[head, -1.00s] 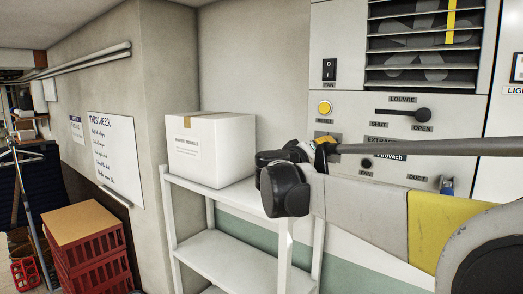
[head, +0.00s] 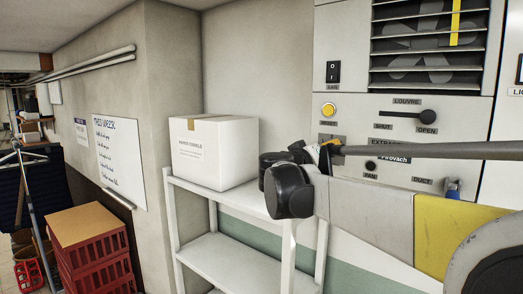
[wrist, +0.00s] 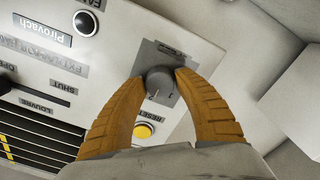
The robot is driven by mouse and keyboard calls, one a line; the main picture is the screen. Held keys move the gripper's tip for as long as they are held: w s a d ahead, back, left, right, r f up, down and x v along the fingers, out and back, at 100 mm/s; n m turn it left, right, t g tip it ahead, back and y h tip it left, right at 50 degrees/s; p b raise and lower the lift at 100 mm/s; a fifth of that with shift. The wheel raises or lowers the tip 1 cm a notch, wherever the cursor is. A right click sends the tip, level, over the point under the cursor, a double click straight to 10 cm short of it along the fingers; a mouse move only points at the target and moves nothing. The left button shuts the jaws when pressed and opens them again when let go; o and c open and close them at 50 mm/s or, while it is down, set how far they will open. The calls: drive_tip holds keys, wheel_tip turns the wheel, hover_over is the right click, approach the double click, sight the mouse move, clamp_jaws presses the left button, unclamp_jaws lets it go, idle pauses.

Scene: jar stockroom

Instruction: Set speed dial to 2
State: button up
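The speed dial (wrist: 159,82) is a dark grey round knob on a grey square plate on the machine panel, seen upside down in the wrist view. My gripper (wrist: 160,76) has its two ribbed orange fingers on either side of the knob, and the fingertips appear to touch it. In the head view my gripper (head: 328,148) is at the panel's lower left. It hides the knob there, and only part of the plate shows.
A yellow reset button (head: 328,110) sits just above the dial, with a black fan switch (head: 333,72) higher up. The louvre lever (head: 428,117) is to the right. A white shelf rack (head: 235,257) bearing a paper towel box (head: 222,155) stands left of my arm.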

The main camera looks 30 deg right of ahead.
drive_tip(key=shift+o, duration=1.1)
drive_tip(key=v, duration=1.2)
drive_tip(key=shift+f, duration=0.15)
drive_tip(key=s+a+f+n+y+b, duration=0.1)
drive_tip(key=s+a+f+y+b, duration=0.15)
drive_tip(key=f+b, duration=0.7)
drive_tip(key=s+a+f+n+y+b, duration=0.1)
drive_tip(key=s+a+f+y+b, duration=0.15)
drive_tip(key=f, duration=1.35)
drive_tip(key=s+a+f+n+y+b, duration=0.1)
drive_tip(key=s+a+f+y+b, duration=0.15)
drive_tip(key=f+b, duration=0.75)
drive_tip(key=s+a+f+n+y+b, duration=0.1)
drive_tip(key=s+a+f+y+b, duration=0.1)
drive_tip(key=f, duration=0.8)
drive_tip(key=s+a+f+n+y+b, duration=0.1)
drive_tip(key=s+a+f+y+b, duration=0.2)
drive_tip(key=a+f+b, duration=0.4)
drive_tip(key=s+a+f+n+y+b, duration=0.1)
drive_tip(key=s+a+f+y+b, duration=0.2)
drive_tip(key=f, duration=1.1)
drive_tip(key=a+y+b, duration=0.1)
drive_tip(key=a+b, duration=0.1)
drive_tip(key=a, duration=0.1)
drive_tip(key=shift+a+f+n, duration=0.3)
drive_tip(key=shift+a+f, duration=0.05)
drive_tip(key=shift+f, duration=0.05)
